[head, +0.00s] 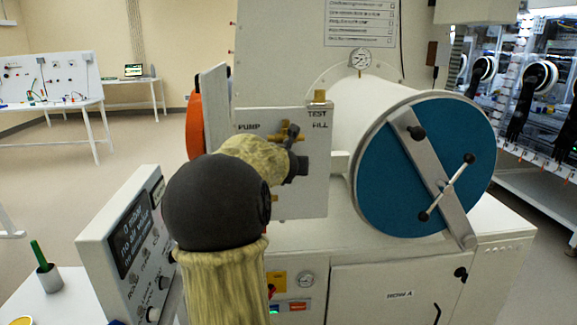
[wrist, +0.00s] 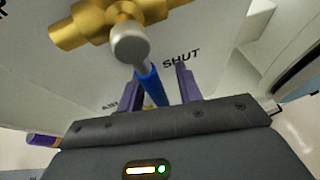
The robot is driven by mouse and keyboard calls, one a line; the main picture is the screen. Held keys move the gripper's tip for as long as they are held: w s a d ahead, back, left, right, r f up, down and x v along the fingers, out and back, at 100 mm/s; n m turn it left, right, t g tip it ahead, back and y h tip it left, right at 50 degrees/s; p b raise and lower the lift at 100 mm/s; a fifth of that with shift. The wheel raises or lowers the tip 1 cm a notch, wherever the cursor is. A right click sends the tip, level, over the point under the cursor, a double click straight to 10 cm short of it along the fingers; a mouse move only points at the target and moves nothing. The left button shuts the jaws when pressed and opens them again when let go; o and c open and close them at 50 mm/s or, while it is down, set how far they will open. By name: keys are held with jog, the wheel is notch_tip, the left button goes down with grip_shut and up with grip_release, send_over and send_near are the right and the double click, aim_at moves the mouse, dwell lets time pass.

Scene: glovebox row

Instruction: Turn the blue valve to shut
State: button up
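The blue valve shows in the wrist view as a blue lever (wrist: 152,86) on a grey hub, in front of a brass valve body (wrist: 95,24). The lever runs down and slightly right from the hub, between the fingers of my gripper (wrist: 160,90). The gripper is open, with a gap between the lever and the right finger; the lever lies nearer the left finger. Whether it touches that finger I cannot tell. A "SHUT" label (wrist: 181,58) is on the panel right of the lever. In the head view my arm hides the blue lever.
The white valve panel (head: 315,185) carries "PUMP", "TEST" and "FILL" labels. A large blue round door (head: 375,190) with a bar handle stands close to the right. A control box (head: 110,235) stands at the left. A purple-tipped part (wrist: 42,140) shows left of my gripper.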

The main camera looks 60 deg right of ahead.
jog(key=shift+r, duration=0.1)
jog(key=shift+s+a+r, duration=0.1)
jog(key=shift+a+r, duration=0.1)
jog(key=shift+a, duration=0.3)
jog(key=p+v, duration=0.2)
jog(key=v, duration=1.4)
jog(key=shift+s+a, duration=0.2)
jog(key=shift+f, duration=0.1)
